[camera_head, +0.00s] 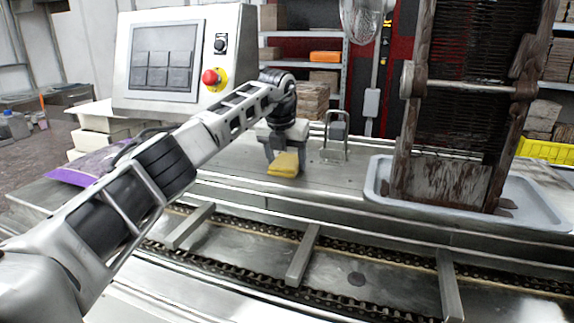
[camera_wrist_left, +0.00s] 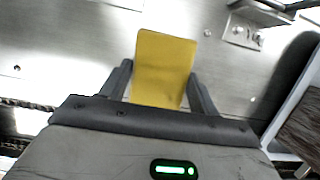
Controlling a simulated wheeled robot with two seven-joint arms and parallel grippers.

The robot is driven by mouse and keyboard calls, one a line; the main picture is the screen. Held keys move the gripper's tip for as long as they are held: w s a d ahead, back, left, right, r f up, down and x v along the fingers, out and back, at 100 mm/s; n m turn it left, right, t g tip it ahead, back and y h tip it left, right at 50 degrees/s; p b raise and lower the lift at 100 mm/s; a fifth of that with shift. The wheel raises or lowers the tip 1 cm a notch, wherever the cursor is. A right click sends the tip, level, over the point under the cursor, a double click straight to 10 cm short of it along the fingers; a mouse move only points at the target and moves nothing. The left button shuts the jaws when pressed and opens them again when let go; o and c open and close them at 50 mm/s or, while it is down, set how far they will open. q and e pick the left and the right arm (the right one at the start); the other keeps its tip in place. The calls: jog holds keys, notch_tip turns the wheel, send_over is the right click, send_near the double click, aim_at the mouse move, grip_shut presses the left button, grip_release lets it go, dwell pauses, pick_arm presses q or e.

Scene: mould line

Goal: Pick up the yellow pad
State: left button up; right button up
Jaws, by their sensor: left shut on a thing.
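The yellow pad (camera_head: 284,164) is at my left gripper (camera_head: 283,158), over the steel ledge behind the chain conveyor. In the left wrist view the pad (camera_wrist_left: 163,62) stands out beyond the two dark fingers of my left gripper (camera_wrist_left: 160,85), which sit on either side of it. The left gripper is shut on the pad. Whether the pad touches the steel surface, I cannot tell. My right gripper is in neither view.
A chain conveyor (camera_head: 303,256) with cross bars runs along the front. A wire stand (camera_head: 336,135) is just right of the gripper. A grey tray (camera_head: 377,190) holds a tall brown frame further right. A control panel (camera_head: 180,62) stands behind my left arm. The ledge between is clear.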

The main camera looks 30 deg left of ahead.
aim_at(286, 161)
pick_arm(q)
notch_tip(286, 161, up, 10)
jog(key=shift+r, duration=0.25)
dwell(0.3)
jog(key=shift+o, duration=0.9)
jog(key=shift+c, duration=0.5)
